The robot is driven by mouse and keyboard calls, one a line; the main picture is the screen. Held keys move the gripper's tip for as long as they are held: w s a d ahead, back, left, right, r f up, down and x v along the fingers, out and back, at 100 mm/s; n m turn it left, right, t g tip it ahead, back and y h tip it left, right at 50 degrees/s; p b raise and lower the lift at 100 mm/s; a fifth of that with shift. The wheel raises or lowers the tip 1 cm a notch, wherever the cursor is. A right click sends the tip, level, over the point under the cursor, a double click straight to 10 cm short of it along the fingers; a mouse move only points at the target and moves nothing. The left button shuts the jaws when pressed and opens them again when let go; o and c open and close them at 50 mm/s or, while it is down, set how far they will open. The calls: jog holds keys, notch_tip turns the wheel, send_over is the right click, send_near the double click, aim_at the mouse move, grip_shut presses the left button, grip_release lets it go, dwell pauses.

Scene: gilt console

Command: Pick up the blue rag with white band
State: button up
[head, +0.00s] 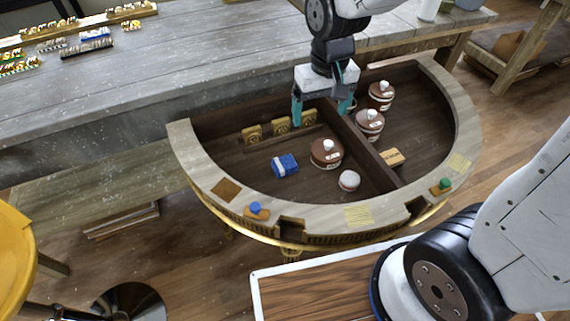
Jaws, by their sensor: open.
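The blue rag with white band (286,165) lies folded on the floor of the left compartment of the half-round console (183,150). Its white band runs near its left side. My gripper (324,113) is above the back of the console, near the divider, its teal fingers apart with nothing seen between them. It is to the right of the rag and farther back, not touching it.
A brown lidded pot (326,154) stands right of the rag, with a white round item (349,180) in front. Gold blocks (282,126) line the back wall. Beyond the divider (375,158) are two more brown pots (369,125) and a tan box (392,158).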

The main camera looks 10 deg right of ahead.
send_over(285, 162)
jog(key=shift+n, duration=0.4)
notch_tip(285, 162, down, 13)
jog(key=shift+a+r, duration=0.1)
notch_tip(285, 162, down, 9)
jog(key=shift+r, duration=0.2)
jog(key=c, duration=1)
